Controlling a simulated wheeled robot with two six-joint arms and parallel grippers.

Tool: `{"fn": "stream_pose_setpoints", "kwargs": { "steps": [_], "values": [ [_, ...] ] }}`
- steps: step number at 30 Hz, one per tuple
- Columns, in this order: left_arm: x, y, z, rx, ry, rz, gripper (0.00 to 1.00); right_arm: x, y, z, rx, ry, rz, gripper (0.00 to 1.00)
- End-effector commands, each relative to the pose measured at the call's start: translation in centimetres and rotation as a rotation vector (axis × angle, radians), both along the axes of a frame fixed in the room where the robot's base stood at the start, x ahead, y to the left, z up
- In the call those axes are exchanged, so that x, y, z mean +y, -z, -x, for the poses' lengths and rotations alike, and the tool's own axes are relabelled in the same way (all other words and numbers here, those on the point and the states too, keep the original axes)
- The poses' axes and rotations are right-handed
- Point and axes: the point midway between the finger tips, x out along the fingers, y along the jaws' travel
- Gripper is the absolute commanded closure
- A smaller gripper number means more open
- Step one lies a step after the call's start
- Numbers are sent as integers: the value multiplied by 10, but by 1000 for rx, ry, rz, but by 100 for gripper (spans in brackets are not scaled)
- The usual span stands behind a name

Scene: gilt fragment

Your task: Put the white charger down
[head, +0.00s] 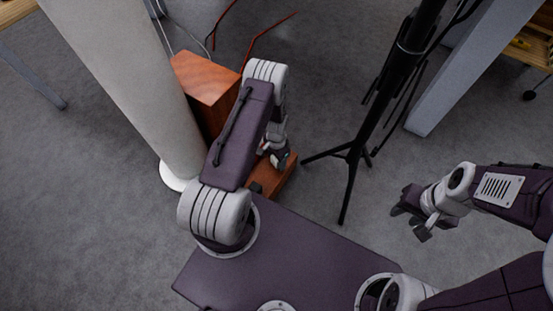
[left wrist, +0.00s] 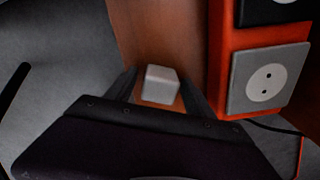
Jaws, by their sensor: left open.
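The white charger (left wrist: 160,85) is a small pale cube in the left wrist view. It sits between the two fingers of my left gripper (left wrist: 158,92), with a gap on each side. The fingers are open and do not grip it. Brown wood shows behind and around the charger, and it seems to rest on it. In the head view my left gripper (head: 273,152) is low beside the wooden box, above its reddish-brown base, and my arm hides part of it. My right gripper (head: 412,208) hangs over the grey floor at the right, with its jaw opening unclear.
A wooden box (head: 205,80) stands beside a thick pale column (head: 125,75). A socket plate (left wrist: 266,77) is on an orange-red panel right of the charger, with a dark cable below. A black tripod stand (head: 375,110) is right of my left arm. Open floor lies at left.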

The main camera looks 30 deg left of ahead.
Motion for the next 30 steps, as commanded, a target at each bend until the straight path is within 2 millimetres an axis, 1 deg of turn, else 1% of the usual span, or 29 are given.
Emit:
{"fn": "stream_pose_setpoints", "kwargs": {
  "steps": [1, 2, 6, 9, 12, 16, 22, 23, 24, 26, 28, 29, 30],
  "values": [
    [0, -15, -1, -2, 0, 0, 38, 0, -12, 0, 0, 0, 0, 64],
    [0, -23, -1, -1, 0, 0, 38, 0, -17, 0, 0, 0, 0, 64],
    [0, -65, -1, -4, 0, 0, 38, 0, -43, 0, 0, 0, 0, 64],
    [0, -90, -1, -2, 0, 0, 38, 0, -57, 0, 0, 0, 0, 64],
    [0, -110, -1, -1, 0, 0, 38, 0, -67, 0, 0, 0, 0, 64],
    [0, -124, 0, -1, 0, 0, 38, 0, -73, 0, 0, 0, 0, 64],
    [0, -128, 0, -1, -1, 0, 38, 0, -73, 0, 0, 0, 0, 64],
    [-1, -131, -1, -3, -4, 0, 38, 0, -73, 0, 0, 0, 0, 64],
    [-3, -138, -1, -6, -13, 0, 38, 0, -73, 0, 0, 0, 0, 64],
    [-7, -160, -2, -15, -41, -1, 38, 0, -73, 0, 0, 0, 0, 64],
    [-17, -198, 1, -32, -94, -1, 38, 0, -73, 0, 0, 0, 0, 64],
    [-22, -215, 5, -38, -123, 0, 38, 0, -73, 0, 0, 0, 0, 64],
    [-30, -238, 12, -45, -163, 2, 38, 0, -73, 0, 0, 0, 0, 64]
  ]
}}
